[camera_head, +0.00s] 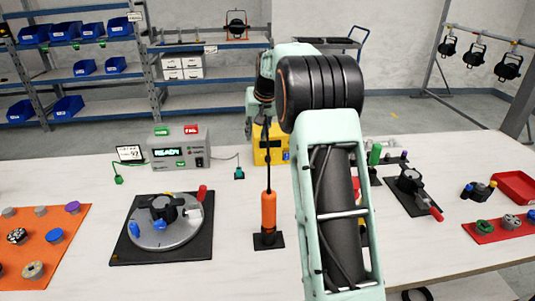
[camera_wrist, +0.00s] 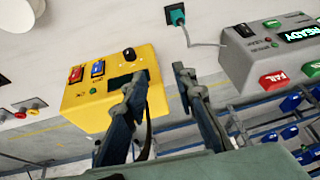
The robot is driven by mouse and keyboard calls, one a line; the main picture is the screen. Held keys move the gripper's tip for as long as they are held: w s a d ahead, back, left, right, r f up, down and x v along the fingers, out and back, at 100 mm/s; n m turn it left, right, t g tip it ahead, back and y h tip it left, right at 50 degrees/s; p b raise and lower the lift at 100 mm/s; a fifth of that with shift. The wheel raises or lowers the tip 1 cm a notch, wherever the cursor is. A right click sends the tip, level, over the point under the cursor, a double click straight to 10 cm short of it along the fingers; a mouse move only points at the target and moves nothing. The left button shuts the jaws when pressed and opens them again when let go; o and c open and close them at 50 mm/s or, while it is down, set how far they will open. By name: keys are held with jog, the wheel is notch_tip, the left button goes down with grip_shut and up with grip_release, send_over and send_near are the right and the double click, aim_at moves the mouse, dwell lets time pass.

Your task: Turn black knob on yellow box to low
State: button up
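The yellow box (camera_wrist: 92,104) is left of centre in the wrist view, seen at a tilt. Its black knob (camera_wrist: 129,54) is near the box's upper right corner, just above my left fingertip in the picture. The knob's pointer setting is too small to read. A red switch (camera_wrist: 76,74) and a blue switch (camera_wrist: 98,69) are beside it. My gripper (camera_wrist: 160,72) is open and empty, its left finger covering part of the box's face; contact cannot be told. In the head view my arm hides most of the yellow box (camera_head: 262,157), and the knob does not show.
A grey box with a READY display (camera_head: 180,147) stands left of the yellow box. A teal plug (camera_head: 239,173) lies between them. An orange-handled tool (camera_head: 268,210) stands upright in front. A dial fixture (camera_head: 163,228) is at left, a black clamp plate (camera_head: 408,190) at right.

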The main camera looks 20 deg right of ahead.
jog(key=m, duration=0.1)
send_near(268, 159)
jog(key=shift+h, duration=0.3)
jog(key=x, duration=0.8)
jog(key=shift+w+a+f, duration=0.1)
jog(key=shift+a+f, duration=0.15)
jog(key=shift+c, duration=0.4)
grip_shut()
